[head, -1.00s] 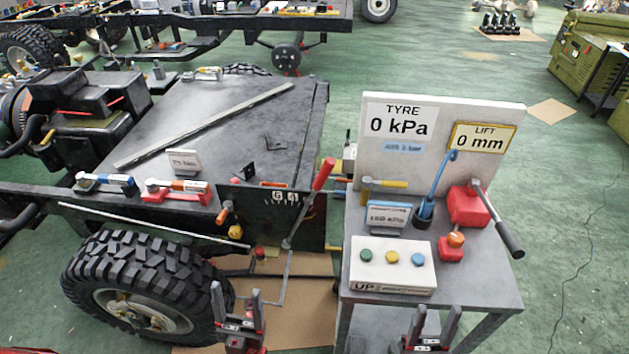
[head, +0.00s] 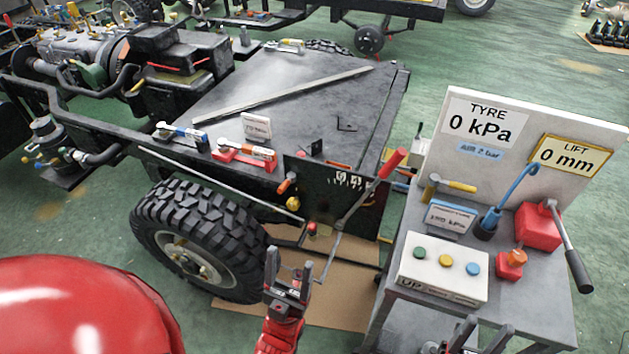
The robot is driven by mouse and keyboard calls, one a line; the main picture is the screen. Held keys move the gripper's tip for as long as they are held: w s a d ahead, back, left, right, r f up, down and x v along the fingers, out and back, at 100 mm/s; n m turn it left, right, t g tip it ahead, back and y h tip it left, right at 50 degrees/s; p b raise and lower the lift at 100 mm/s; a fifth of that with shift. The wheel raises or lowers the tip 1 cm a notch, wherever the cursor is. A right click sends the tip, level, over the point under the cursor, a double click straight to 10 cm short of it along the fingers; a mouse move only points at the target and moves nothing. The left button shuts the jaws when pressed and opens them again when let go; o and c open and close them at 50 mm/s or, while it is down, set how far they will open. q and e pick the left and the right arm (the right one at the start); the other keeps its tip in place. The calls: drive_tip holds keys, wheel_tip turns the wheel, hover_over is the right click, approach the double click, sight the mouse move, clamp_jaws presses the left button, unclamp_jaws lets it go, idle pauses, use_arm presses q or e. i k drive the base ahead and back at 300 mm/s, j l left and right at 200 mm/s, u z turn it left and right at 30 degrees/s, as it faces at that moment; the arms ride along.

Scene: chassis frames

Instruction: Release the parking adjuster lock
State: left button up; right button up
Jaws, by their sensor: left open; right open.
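A long lever with a red grip (head: 393,163) stands tilted beside a black panel (head: 345,192) at the chassis side. On the panel are a small orange-handled part (head: 287,184) and a yellow knob (head: 293,203). A small red part (head: 312,229) sits below, near the lever's foot. I cannot tell which of these is the parking adjuster lock. My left gripper (head: 289,262) is open and empty, pointing up, below the panel and right of the tyre. My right gripper (head: 481,334) is open at the bottom edge, in front of the bench, partly cut off.
A grey bench (head: 540,305) at right carries a button box (head: 443,268), a red hand pump (head: 537,226) and a display board (head: 520,130). A large tyre (head: 200,235) stands left of my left gripper. Tools in blue (head: 182,135) and red (head: 243,155) holders lie on the chassis.

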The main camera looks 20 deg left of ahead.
sight(291, 177)
drive_tip(key=i+j, duration=0.2)
drive_tip(key=j, duration=0.15)
drive_tip(key=i+j, duration=0.15)
drive_tip(key=j, duration=0.2)
drive_tip(key=i+j, duration=0.2)
drive_tip(key=j, duration=0.15)
drive_tip(key=k+u, duration=0.05)
